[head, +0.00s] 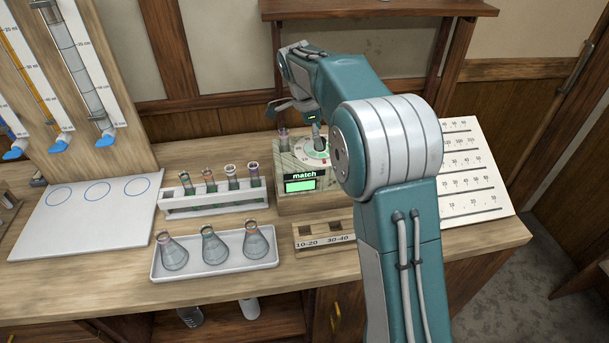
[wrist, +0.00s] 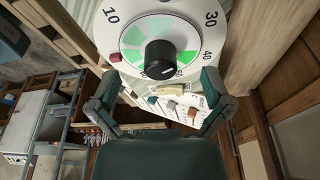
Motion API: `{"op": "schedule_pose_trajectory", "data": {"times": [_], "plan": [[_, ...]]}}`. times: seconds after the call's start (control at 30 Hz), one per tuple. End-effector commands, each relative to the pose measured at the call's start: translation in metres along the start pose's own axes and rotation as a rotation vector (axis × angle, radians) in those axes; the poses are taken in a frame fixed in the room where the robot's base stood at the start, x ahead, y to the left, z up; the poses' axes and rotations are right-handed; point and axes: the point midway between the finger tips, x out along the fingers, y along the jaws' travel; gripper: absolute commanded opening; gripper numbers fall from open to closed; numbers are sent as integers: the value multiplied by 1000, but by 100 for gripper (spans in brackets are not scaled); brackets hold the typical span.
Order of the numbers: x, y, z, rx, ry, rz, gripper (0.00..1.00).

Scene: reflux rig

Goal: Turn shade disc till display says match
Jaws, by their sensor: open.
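The comparator box (head: 309,187) stands on the bench, and its green display (head: 300,185) reads "match". The round shade disc (head: 314,148) is on top, partly hidden by my arm. In the wrist view the disc (wrist: 113,36) has a white rim with numbers such as 10, 30 and 40, and green sectors inside. A black knob (wrist: 160,57) with a white line stands at its centre. My gripper (wrist: 162,85) is open, with one finger on each side of the knob and apart from it. In the head view, my gripper (head: 298,110) is above the disc.
A white rack (head: 212,205) with several tubes stands left of the box. A tray (head: 218,268) of three flasks lies in front of it. A wooden block (head: 322,238) marked 10-20 and 30-40 sits before the box.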

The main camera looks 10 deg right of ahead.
Motion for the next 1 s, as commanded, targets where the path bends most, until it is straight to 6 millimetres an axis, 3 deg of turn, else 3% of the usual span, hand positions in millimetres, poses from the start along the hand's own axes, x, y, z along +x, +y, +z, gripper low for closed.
{"op": "schedule_pose_trajectory", "data": {"times": [0.5,1.0], "plan": [[-44,0,1,0,0,-1,100],[-47,0,0,-1,0,0,100]]}}
